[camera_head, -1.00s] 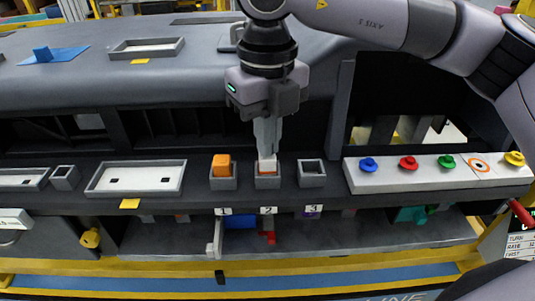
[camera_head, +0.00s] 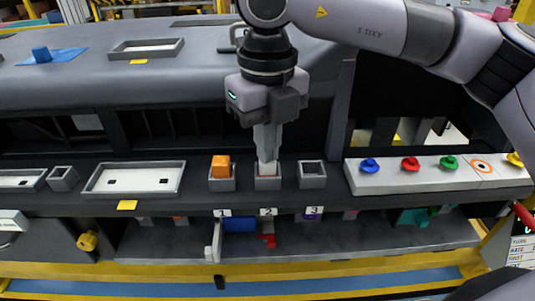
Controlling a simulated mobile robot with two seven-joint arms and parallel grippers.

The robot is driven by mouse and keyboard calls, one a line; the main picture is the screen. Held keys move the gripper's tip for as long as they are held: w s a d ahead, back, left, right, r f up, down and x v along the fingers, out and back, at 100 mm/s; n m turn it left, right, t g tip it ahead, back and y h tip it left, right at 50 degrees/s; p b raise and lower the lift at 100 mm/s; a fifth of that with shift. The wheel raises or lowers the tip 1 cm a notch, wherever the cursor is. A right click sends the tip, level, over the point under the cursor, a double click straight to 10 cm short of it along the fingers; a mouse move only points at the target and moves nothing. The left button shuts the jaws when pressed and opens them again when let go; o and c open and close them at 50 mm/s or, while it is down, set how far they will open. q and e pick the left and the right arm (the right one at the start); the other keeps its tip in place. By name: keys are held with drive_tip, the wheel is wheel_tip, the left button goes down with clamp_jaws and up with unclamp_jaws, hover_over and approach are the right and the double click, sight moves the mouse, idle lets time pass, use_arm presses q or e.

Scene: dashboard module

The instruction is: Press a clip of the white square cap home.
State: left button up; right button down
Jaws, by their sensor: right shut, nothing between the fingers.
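The white square cap (camera_head: 268,172) sits in the grey square socket (camera_head: 268,184) above the label 2. Only a thin light edge of it shows; my fingertips hide most of the rest. My right gripper (camera_head: 267,163) points straight down with its fingers shut and nothing between them. Its tips are at the cap's top, inside the socket's outline; whether they touch the cap is hard to tell. My left gripper is not in view.
An orange block (camera_head: 221,162) stands in the socket above label 1. The socket above label 3 (camera_head: 312,174) is empty. A white panel with coloured knobs (camera_head: 430,178) lies at the right, and a shallow grey tray (camera_head: 135,190) at the left.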

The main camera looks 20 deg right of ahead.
drive_tip(key=shift+f, duration=0.1)
wheel_tip(320, 180, up, 8)
drive_tip(key=p, duration=0.5)
idle(0.4)
